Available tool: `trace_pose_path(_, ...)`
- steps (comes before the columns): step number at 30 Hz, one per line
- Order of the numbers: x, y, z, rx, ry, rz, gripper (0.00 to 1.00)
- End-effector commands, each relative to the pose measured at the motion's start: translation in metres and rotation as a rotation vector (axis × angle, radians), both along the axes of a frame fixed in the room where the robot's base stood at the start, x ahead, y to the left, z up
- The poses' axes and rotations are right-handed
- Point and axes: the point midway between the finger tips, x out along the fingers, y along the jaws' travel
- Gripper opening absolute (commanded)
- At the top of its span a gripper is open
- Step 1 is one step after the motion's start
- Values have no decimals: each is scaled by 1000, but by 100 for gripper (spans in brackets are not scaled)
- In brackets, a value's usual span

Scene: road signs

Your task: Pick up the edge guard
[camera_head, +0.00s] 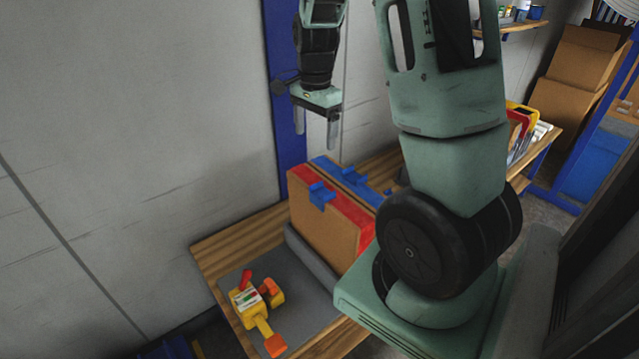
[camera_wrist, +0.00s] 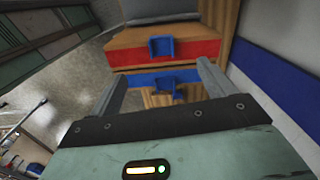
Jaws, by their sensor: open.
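Two boxes stand side by side on the wooden table, one with a red top band (camera_head: 335,205) and one with a blue top band (camera_head: 372,188). A blue bracket-like piece (camera_head: 321,194), which looks like an edge guard, sits on the red-banded box; it also shows in the wrist view (camera_wrist: 161,47). A similar blue piece (camera_head: 353,175) sits on the blue-banded box. I cannot tell which one the task means. My gripper (camera_head: 316,125) is open and empty, pointing down above the boxes and apart from them. Its fingers also show in the wrist view (camera_wrist: 162,75).
A grey mat (camera_head: 312,300) on the table's near part holds a yellow tool (camera_head: 249,306) with red and orange parts. A blue post (camera_head: 283,100) and grey wall stand behind. Cardboard boxes (camera_head: 577,65) and a bin of papers are at the right.

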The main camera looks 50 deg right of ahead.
Motion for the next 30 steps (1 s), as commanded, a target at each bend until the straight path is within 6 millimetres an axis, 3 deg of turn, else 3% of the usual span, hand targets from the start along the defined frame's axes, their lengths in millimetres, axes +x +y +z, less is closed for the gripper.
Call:
trace_pose_path(1,-4,-15,4,-6,6,-63,82)
trace_pose_path(4,-8,-27,-1,-11,10,-121,82)
trace_pose_path(21,-8,-26,-105,-10,12,-120,82)
trace_pose_path(30,-7,-27,-123,-11,9,-119,82)
